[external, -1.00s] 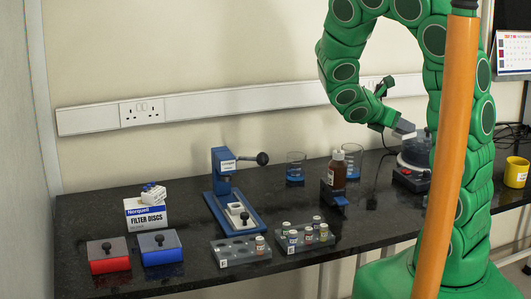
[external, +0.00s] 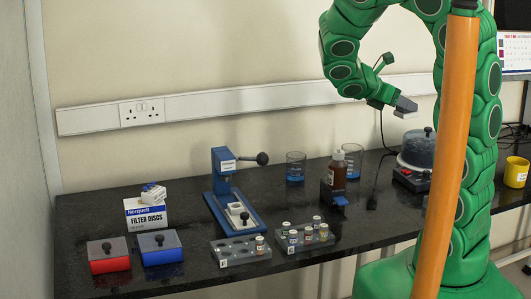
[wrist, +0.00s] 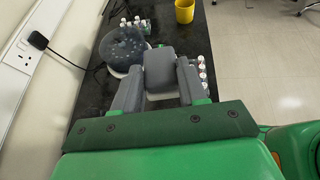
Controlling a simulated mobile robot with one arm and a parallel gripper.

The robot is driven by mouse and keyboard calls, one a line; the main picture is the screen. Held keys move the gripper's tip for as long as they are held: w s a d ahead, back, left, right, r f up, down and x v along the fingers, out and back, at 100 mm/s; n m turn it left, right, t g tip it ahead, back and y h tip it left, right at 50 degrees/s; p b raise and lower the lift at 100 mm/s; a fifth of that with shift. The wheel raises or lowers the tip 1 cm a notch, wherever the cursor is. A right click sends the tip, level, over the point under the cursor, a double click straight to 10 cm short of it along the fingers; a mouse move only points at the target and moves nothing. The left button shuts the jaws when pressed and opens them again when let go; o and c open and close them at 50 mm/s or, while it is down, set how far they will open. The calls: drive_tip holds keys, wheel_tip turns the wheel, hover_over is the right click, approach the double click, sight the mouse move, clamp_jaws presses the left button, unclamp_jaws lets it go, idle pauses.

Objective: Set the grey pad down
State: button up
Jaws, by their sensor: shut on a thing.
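My gripper (external: 405,106) is in the air above the bench, left of and higher than the round dark-lidded machine (external: 418,152). In the wrist view my gripper (wrist: 160,66) has a dark grey finger on either side of the grey pad (wrist: 160,74), a rounded block, and is shut on it. In the external view the pad is hard to tell from the fingers. The pad is clear of the bench. In the wrist view the machine's clear round lid (wrist: 122,46) shows beyond and left of the pad.
A brown bottle (external: 337,175) in a holder and two beakers (external: 352,161) stand left of the machine. A blue press (external: 228,180), vial racks (external: 305,238) and red and blue boxes (external: 108,262) are farther left. A yellow cup (external: 516,173) stands at right.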

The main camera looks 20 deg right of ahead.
drive_tip(key=shift+s+a+f+m+g+y, duration=0.45)
drive_tip(key=shift+a+f+m+g+y, duration=2.95)
drive_tip(key=shift+a+m, duration=1.45)
drive_tip(key=shift+s+a+f+m+g+y, duration=0.45)
drive_tip(key=shift+a+f+m+g+y, duration=2.5)
drive_tip(key=shift+a+m+g, duration=1.35)
drive_tip(key=w+a+r+m+t+y, duration=0.3)
drive_tip(key=w+a+m+t+y, duration=0.25)
drive_tip(key=m, duration=0.25)
drive_tip(key=w+a+r+m+t+y, duration=0.4)
drive_tip(key=w+a+m+y, duration=0.2)
drive_tip(key=w+m+y, duration=0.15)
drive_tip(key=w+d+r+m+t+h, duration=0.1)
drive_tip(key=w+d+r+m+t, duration=0.1)
drive_tip(key=w+r+m+t, duration=0.3)
drive_tip(key=w+d+r+m+t, duration=0.1)
drive_tip(key=w+r+m+t, duration=0.25)
drive_tip(key=w, duration=0.45)
drive_tip(key=shift+t, duration=0.4)
drive_tip(key=shift+s+d+f, duration=0.1)
drive_tip(key=shift+s+f, duration=0.05)
drive_tip(key=shift+f, duration=7.35)
drive_tip(key=shift+s+d+f, duration=0.1)
drive_tip(key=shift+f, duration=7.4)
